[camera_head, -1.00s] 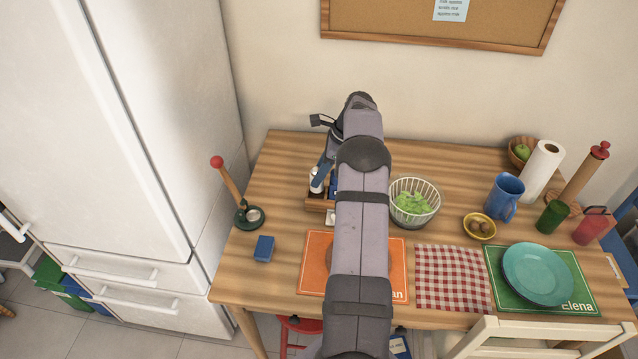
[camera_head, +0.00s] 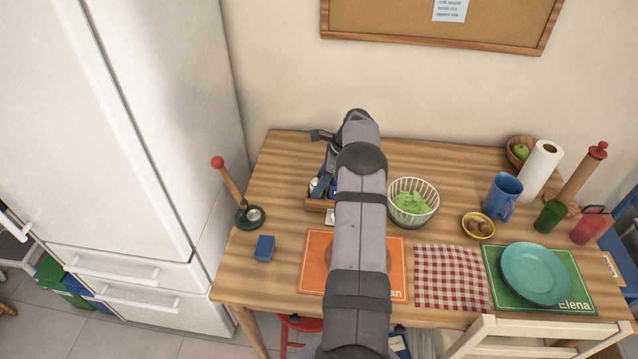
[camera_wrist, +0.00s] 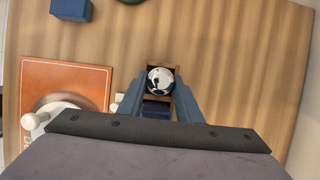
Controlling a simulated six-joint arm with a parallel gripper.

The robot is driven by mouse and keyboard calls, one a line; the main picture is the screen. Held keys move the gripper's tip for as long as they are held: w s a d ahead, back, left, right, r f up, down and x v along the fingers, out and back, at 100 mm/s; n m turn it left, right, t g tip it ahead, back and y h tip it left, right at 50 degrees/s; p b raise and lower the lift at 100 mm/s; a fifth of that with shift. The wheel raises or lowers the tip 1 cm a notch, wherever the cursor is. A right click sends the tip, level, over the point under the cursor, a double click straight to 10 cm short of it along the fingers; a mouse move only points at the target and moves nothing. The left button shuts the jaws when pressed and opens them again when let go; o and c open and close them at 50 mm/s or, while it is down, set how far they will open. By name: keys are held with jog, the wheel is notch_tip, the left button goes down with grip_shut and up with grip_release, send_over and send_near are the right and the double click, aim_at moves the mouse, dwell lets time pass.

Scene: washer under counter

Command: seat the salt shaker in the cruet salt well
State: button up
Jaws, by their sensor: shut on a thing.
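The salt shaker (camera_wrist: 160,80), with a shiny round metal top, is between the two fingers of my gripper (camera_wrist: 161,86) in the wrist view. My gripper is shut on it. In the head view a pale part of the shaker (camera_head: 315,186) shows beside the dark fingers (camera_head: 327,178). The wooden cruet (camera_head: 317,205) is under my gripper, mostly hidden by my arm. A piece of the cruet's wood also shows around the shaker in the wrist view. The salt well is hidden, and I cannot tell how deep the shaker is. A dark blue thing (camera_wrist: 157,108) is close beside the shaker.
A white wire bowl with green contents (camera_head: 413,202) stands right of my arm. A blue block (camera_head: 264,248) and a green-based stand with a red-tipped rod (camera_head: 232,196) are at left. An orange placemat (camera_head: 315,262) lies in front. The table's back left is clear.

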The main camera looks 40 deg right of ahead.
jog(key=o, duration=1.2)
